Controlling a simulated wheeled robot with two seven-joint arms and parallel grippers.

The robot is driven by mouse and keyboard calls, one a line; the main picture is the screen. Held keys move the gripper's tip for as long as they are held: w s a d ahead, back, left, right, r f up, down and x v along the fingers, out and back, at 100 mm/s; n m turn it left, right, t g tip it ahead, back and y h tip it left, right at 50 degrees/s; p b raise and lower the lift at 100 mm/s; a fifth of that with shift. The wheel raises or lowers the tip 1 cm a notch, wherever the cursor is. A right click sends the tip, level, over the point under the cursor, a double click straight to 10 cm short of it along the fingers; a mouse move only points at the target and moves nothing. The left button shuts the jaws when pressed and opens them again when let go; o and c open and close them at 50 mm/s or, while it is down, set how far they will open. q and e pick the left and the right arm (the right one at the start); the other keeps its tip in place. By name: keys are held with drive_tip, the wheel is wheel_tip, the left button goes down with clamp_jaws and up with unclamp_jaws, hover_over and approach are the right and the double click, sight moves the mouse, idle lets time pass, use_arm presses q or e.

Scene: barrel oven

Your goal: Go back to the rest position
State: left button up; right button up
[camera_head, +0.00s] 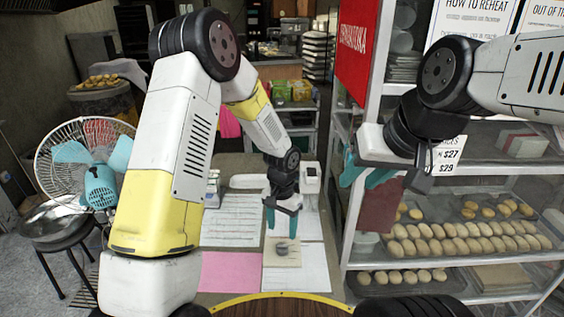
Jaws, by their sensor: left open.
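My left gripper (282,218) points down over the paper-covered table, with its two teal fingers apart and nothing seen between them. Below it, a small dark round object (288,250) sits on a beige square pad (274,262); the gripper appears clear of it. My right gripper (366,176) is raised at the right, in front of the bakery shelf (368,112). Its teal fingers are spread and it looks empty. My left arm rises at the left, bends high, and comes down to the table; it hides part of the room behind.
The shelf on the right holds trays of bread rolls (450,246) close to my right arm. A fan (85,165) and a metal bowl on a stool (52,222) stand at the left. A pink sheet (230,272) and white papers (230,222) cover the table.

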use_arm(q)
drive_tip(key=s+a+r+n+t, duration=0.15)
drive_tip(key=a+r, duration=0.25)
drive_tip(key=r, duration=0.6)
drive_tip(key=s+a+r+n+t, duration=0.1)
drive_tip(key=s+a+r, duration=0.25)
drive_tip(key=r, duration=0.65)
drive_tip(key=s+a+r+n+t+h, duration=0.1)
drive_tip(key=s+a+r+t, duration=0.1)
drive_tip(key=s+r, duration=0.3)
drive_tip(key=s+a+r+n+t+h, duration=0.1)
drive_tip(key=s+a+r, duration=0.3)
drive_tip(key=s, duration=0.5)
wheel_tip(320, 180, up, 2)
drive_tip(key=shift+s+a+n+t, duration=0.35)
drive_tip(key=shift+s+a+n, duration=0.05)
drive_tip(key=shift+n, duration=0.35)
